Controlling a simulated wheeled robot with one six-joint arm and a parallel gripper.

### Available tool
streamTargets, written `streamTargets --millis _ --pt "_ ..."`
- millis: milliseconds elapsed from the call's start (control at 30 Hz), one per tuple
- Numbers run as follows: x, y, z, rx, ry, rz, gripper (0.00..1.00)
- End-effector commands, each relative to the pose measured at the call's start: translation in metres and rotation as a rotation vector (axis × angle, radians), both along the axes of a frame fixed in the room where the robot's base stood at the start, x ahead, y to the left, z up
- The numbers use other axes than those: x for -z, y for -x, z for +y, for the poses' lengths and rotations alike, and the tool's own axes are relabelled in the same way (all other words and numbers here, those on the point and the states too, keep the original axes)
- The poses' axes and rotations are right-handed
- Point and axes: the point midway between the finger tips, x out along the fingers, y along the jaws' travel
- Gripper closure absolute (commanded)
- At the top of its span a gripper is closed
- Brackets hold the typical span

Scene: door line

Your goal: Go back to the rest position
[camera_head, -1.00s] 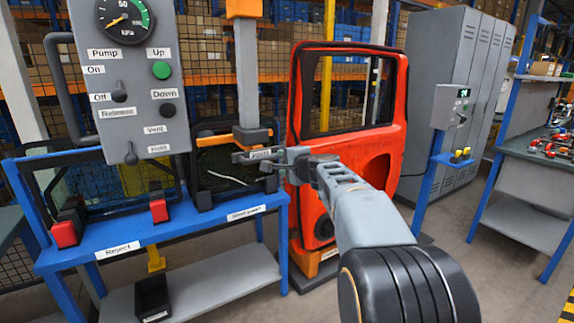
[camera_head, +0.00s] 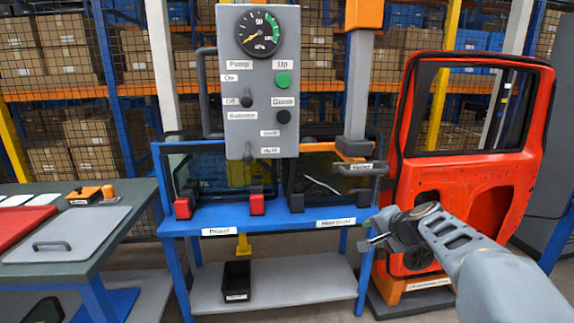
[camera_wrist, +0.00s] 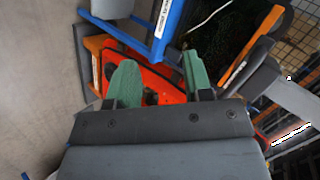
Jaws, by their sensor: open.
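My gripper (camera_head: 374,232) is at the end of my arm, at the lower right in the head view, in front of the orange door. In the wrist view its two green fingertips (camera_wrist: 157,82) are apart with nothing between them. The orange door (camera_head: 473,130) stands upright on a low stand (camera_head: 418,295) behind my arm. In the wrist view the door (camera_wrist: 160,77) shows beyond the fingers.
A blue bench (camera_head: 262,218) with dark glass panes stands left of my gripper. Above it hang a grey control panel (camera_head: 264,85) and a grey column (camera_head: 358,95). A black bin (camera_head: 237,280) sits on its shelf. A table (camera_head: 95,222) stands at the left.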

Motion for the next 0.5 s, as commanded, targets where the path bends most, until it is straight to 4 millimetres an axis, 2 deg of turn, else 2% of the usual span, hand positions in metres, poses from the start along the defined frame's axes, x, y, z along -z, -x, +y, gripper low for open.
streamTargets --millis 33,100,200,300,400,500 --pt "-0.003 0.027 0.018 -0.095 0.085 0.075 0.54" --pt "0.007 0.068 0.035 -0.231 0.218 0.186 0.54" --pt "0.011 0.128 0.051 -0.417 0.406 0.323 0.54" --pt "0.004 0.180 0.058 -0.580 0.588 0.420 0.54" --pt "-0.007 0.210 0.061 -0.676 0.710 0.448 0.54" --pt "-0.020 0.221 0.069 -0.716 0.757 0.423 0.54"
